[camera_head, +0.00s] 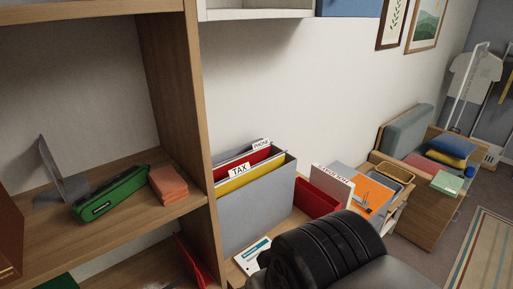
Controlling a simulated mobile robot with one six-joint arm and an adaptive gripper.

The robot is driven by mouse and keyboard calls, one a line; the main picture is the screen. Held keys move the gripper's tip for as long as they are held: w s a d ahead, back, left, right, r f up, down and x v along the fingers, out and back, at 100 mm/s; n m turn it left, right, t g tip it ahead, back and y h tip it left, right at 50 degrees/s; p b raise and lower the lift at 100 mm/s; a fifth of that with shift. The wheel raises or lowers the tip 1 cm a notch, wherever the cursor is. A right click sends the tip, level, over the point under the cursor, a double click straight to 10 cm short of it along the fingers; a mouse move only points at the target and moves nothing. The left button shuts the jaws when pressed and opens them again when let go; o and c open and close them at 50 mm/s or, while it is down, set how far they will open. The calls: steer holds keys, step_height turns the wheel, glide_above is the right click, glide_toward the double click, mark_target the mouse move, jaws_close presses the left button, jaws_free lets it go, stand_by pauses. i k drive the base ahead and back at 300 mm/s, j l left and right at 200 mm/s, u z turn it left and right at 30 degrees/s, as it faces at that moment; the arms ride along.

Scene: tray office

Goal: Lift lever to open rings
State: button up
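I cannot make out a lever or open binder rings in the head view. An upright white item with a printed top edge (330,184) stands by a red box; I cannot tell whether it is a binder. Behind it, a grey item with orange on it (372,190) lies on the surface and shows no clear rings. A dark ribbed part of my arm fills the lower middle and hides part of the surface behind it. My gripper is not visible.
A grey file box (258,205) with "TAX" and "PHONE" tabs stands beside the wooden shelf (180,90). A red box (316,197) is right of it. The shelf holds a green case (110,193) and orange pads (168,185). A tan tray (392,172) sits farther right.

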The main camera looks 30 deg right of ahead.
mark_target(368, 209)
steer(key=z, duration=1.75)
steer(key=i+l, duration=0.15)
steer(key=i, duration=0.35)
steer(key=i+l+z, duration=0.1)
steer(key=i, duration=0.4)
steer(key=i+l, duration=0.25)
steer(key=i, duration=0.3)
